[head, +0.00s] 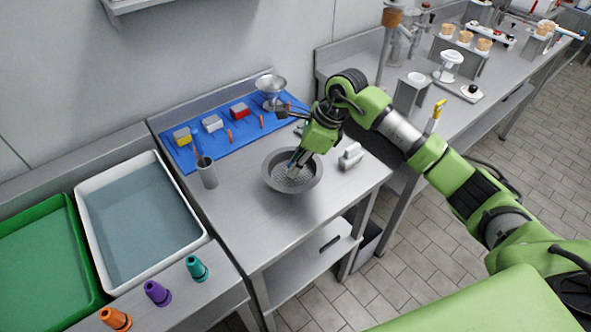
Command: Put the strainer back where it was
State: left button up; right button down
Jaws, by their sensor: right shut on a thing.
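The strainer (272,178) is a round grey bowl with a mesh bottom, over the middle of the steel table (245,230). My right gripper (297,163) comes down at its far rim and is shut on it. The fingertips partly hide that side of the rim. I cannot tell whether the strainer touches the tabletop or hangs just above it. My left gripper is not in view.
A blue mat (222,155) with small boxes and a metal funnel-like cup (271,86) lies behind. A grey holder (207,174) stands left of the strainer and a small metal object (350,157) right. The table's front is clear. A white water tray (158,284) is at left.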

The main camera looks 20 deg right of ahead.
jog(key=shift+w+f, duration=0.15)
jog(key=shift+f, duration=0.15)
notch_tip(320, 180, down, 2)
jog(key=shift+f+p, duration=0.1)
jog(key=shift+p, duration=0.9)
jog(key=shift+f, duration=0.3)
jog(key=shift+d+f, duration=0.1)
jog(key=shift+f+b, duration=0.2)
jog(key=shift+b, duration=0.1)
jog(key=c, duration=2)
grip_release()
jog(key=shift+r, duration=0.1)
